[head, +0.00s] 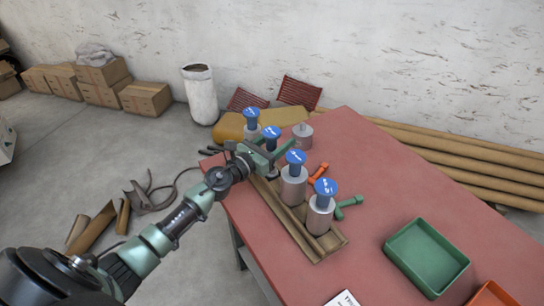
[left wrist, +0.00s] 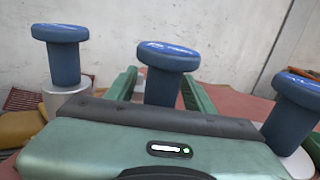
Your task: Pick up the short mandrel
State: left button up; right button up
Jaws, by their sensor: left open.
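Several mandrels stand upright in a row on a wooden rack (head: 328,246), each with a blue flanged handle and, where visible, a grey cylinder body. My left gripper (head: 273,144) is open around the handle of the second mandrel from the back (head: 271,132). In the left wrist view its blue handle (left wrist: 168,75) stands between the two green fingers, with no clear contact; its body is hidden. The back mandrel (head: 251,118) and two front mandrels (head: 294,184) (head: 320,214) flank it. I cannot tell from body length which is short. My right gripper is not in view.
The rack lies along the left edge of a red table (head: 375,185). A grey cylinder (head: 302,135), an orange tool (head: 318,173) and a green tool (head: 349,206) lie near the row. A green tray (head: 427,257) and an orange tray (head: 492,295) sit front right. The table's middle is clear.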

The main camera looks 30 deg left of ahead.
pick_arm(q)
jog(key=shift+s, duration=0.1)
grip_shut()
jog(key=shift+r, duration=0.1)
notch_tip(320, 180, up, 15)
jog(key=p, duration=1.3)
